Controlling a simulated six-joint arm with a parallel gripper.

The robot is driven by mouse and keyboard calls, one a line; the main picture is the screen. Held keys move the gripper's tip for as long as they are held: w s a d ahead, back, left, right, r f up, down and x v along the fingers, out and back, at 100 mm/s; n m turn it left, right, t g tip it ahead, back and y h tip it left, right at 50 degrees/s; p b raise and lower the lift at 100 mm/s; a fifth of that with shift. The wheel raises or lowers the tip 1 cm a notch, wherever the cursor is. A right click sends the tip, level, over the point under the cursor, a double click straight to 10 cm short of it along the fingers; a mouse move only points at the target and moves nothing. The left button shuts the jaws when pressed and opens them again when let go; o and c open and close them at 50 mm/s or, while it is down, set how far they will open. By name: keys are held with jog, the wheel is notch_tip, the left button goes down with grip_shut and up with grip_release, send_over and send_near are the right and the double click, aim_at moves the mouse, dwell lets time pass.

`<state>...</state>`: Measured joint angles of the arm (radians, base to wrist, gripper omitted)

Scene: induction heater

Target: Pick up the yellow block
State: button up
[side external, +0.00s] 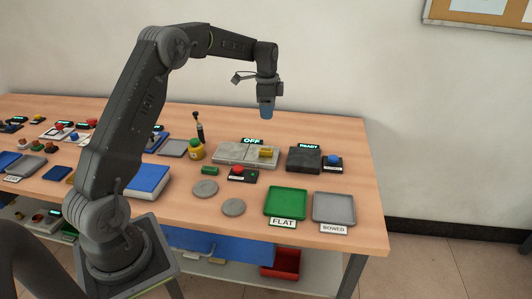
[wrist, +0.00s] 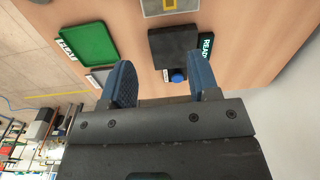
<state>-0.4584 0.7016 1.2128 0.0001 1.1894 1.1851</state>
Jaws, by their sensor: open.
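The yellow block (side external: 267,153) lies on the right part of a grey slab-like unit (side external: 232,152) with an "OFF" display. In the wrist view a bit of yellow (wrist: 169,4) shows on the grey unit at the top edge, partly cut off. My gripper (side external: 266,110) hangs above the back of the table, well above the block and apart from it. In the wrist view my gripper (wrist: 162,78) has its two blue fingers spread, with nothing held between them.
A dark box (side external: 304,159) marked "READY" and a blue button (side external: 333,160) stand right of the grey unit. A red button (side external: 238,171), a green tray (side external: 287,203) and a grey tray (side external: 334,208) lie in front. A yellow container (side external: 196,150) stands left.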

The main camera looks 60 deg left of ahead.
notch_tip(320, 180, down, 4)
jog(key=a, duration=0.3)
send_over(266, 150)
jog(key=shift+m, duration=0.3)
jog(key=f, duration=0.6)
jog(key=shift+a+f, duration=0.25)
jog(key=shift+f, duration=0.15)
jog(key=shift+d+f, duration=0.2)
jog(key=shift+f, duration=3)
jog(key=shift+c, duration=0.4)
grip_shut()
jog(key=shift+r, duration=0.15)
